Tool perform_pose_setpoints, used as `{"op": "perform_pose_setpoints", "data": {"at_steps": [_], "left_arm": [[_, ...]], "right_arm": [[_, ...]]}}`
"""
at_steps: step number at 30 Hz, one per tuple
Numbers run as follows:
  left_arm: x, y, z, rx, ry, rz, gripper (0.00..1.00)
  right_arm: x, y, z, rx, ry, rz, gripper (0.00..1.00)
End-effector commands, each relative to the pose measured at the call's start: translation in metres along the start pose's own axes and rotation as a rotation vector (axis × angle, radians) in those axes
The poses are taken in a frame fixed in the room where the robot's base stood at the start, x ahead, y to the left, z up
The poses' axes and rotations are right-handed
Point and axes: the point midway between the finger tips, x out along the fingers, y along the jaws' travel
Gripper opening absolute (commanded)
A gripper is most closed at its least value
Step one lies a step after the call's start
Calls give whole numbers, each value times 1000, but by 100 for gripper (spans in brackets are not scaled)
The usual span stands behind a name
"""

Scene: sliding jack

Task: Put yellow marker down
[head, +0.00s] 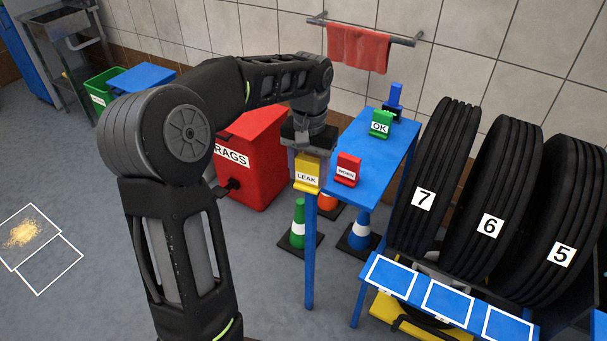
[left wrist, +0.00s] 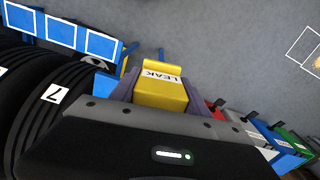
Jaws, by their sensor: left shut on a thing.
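The yellow marker (head: 307,172) carries a LEAK label and is at the near left end of the blue table (head: 362,190). It also shows in the left wrist view (left wrist: 162,92), with a finger on each side of it. My left gripper (head: 306,158) is shut on the yellow marker from above. I cannot tell whether the marker's base touches the tabletop. A red marker (head: 347,170) stands on the table to the right of it, and a green OK marker (head: 381,124) stands farther back. My right gripper is not in view.
Traffic cones (head: 299,225) stand on the floor below the table. A red RAGS bin (head: 256,150) is behind my arm. Tires numbered 7 (head: 425,180), 6 (head: 489,215) and 5 (head: 562,240) stand to the right, behind a blue shelf with white squares (head: 405,298). The table between the red and green markers is clear.

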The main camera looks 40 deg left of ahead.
Motion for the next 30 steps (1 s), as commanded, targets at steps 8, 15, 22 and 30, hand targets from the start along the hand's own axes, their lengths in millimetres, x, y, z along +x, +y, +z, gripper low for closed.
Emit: {"op": "perform_pose_setpoints", "data": {"at_steps": [8,15,22,30], "left_arm": [[58,35,-23,-19,-4,0,13],[128,92,-22,42,-7,0,13],[200,152,14,185,-5,0,13],[219,175,32,250,2,0,13]], "right_arm": [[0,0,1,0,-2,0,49],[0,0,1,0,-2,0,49],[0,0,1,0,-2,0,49],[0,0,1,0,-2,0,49]]}}
